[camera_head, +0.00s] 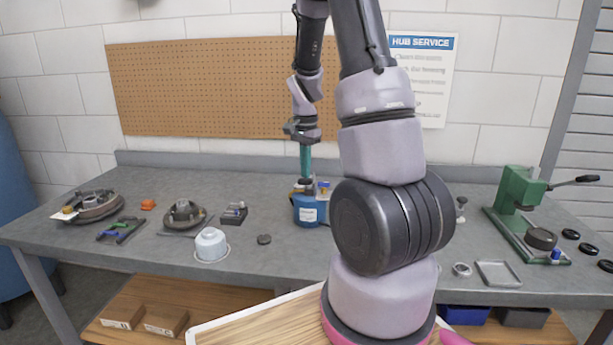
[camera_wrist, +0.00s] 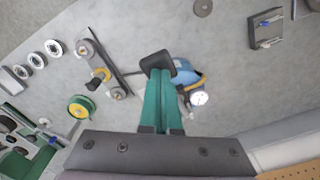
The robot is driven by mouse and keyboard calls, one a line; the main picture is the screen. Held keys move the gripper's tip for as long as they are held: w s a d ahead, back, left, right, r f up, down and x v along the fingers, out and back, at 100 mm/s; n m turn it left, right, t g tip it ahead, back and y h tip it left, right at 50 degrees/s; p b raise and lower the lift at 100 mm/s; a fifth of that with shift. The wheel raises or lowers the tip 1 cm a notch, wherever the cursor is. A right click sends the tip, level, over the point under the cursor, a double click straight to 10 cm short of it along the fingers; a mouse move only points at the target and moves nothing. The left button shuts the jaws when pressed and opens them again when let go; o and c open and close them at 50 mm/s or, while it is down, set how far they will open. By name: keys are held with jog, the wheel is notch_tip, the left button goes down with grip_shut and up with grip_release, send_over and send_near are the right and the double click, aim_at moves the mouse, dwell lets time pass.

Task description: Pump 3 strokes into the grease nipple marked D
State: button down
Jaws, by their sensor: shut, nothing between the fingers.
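My gripper (camera_head: 305,172) points down over the bench, its two teal fingers together and empty. In the head view it is right above a blue can-like device (camera_head: 308,210), which looks like the grease pump. The wrist view shows the blue device (camera_wrist: 186,74) beside the fingertips, with a round white dial (camera_wrist: 200,98) and a yellow part. A dark block (camera_wrist: 157,63) lies at the fingertips (camera_wrist: 160,75); I cannot tell whether they touch. A dark bar assembly with round grey ends (camera_wrist: 98,70) lies left of it. No nipple or letter D is legible.
My arm hides the bench's middle right in the head view. A green press (camera_head: 522,210) stands at the right, near a shallow tray (camera_head: 498,273).

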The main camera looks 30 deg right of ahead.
jog(key=shift+w+r, duration=0.15)
jog(key=shift+r, duration=2.45)
jog(key=shift+r, duration=0.1)
jog(key=s+a+r+n+t+y, duration=0.1)
jog(key=s+a+r+n+t, duration=0.2)
jog(key=s+a+r, duration=0.3)
jog(key=s+a+r+n+t+y, duration=0.1)
jog(key=s+a+r+n+t, duration=0.3)
jog(key=s+a+r, duration=0.3)
jog(key=s+r+n, duration=0.1)
jog(key=s+r, duration=0.4)
jog(key=s, duration=0.1)
jog(key=shift+s+a+r+n, duration=0.15)
jog(key=shift+s+r+n, duration=0.1)
jog(key=shift+s+n, duration=0.05)
